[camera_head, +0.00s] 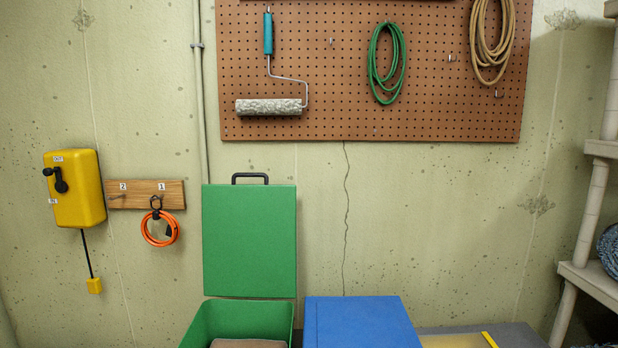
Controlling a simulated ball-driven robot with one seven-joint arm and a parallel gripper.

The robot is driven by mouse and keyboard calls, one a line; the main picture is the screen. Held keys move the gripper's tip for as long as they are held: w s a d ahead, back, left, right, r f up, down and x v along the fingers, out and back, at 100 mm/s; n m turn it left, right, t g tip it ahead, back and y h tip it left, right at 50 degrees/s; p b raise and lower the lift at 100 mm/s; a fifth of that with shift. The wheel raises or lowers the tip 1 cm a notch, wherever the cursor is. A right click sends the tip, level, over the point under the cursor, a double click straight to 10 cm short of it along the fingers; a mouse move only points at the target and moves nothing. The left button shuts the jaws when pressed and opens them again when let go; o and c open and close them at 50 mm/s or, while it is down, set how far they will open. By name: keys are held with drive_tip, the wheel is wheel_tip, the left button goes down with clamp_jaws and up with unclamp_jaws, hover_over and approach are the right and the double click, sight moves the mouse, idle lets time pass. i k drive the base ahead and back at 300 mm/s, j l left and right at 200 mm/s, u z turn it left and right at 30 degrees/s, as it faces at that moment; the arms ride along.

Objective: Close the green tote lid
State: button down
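The green tote (205,325) stands at the bottom centre-left of the head view, its lower part cut off by the frame edge. Its green lid (250,240) stands upright at the back of the tote, open, in front of the wall. A black handle (250,178) sits on the lid's top edge. A brownish thing (250,343) shows inside the tote. My gripper is not in view.
A blue box or lid (360,322) is close to the tote's right, on a grey surface (518,337). A yellow switch box (75,188) and a wooden rail (125,194) with an orange coil (147,237) are on the wall at left. Shelving (592,280) stands at right.

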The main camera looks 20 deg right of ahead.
sight(249, 230)
drive_tip(key=i+j+u, duration=0.1)
drive_tip(key=u, duration=0.35)
drive_tip(key=i+j+u, duration=0.2)
drive_tip(key=u, duration=0.2)
drive_tip(key=i+j+u, duration=0.1)
drive_tip(key=i+u, duration=0.45)
drive_tip(key=i, duration=0.3)
drive_tip(key=i+j+z, duration=0.25)
drive_tip(key=i, duration=0.35)
drive_tip(key=l, duration=0.1)
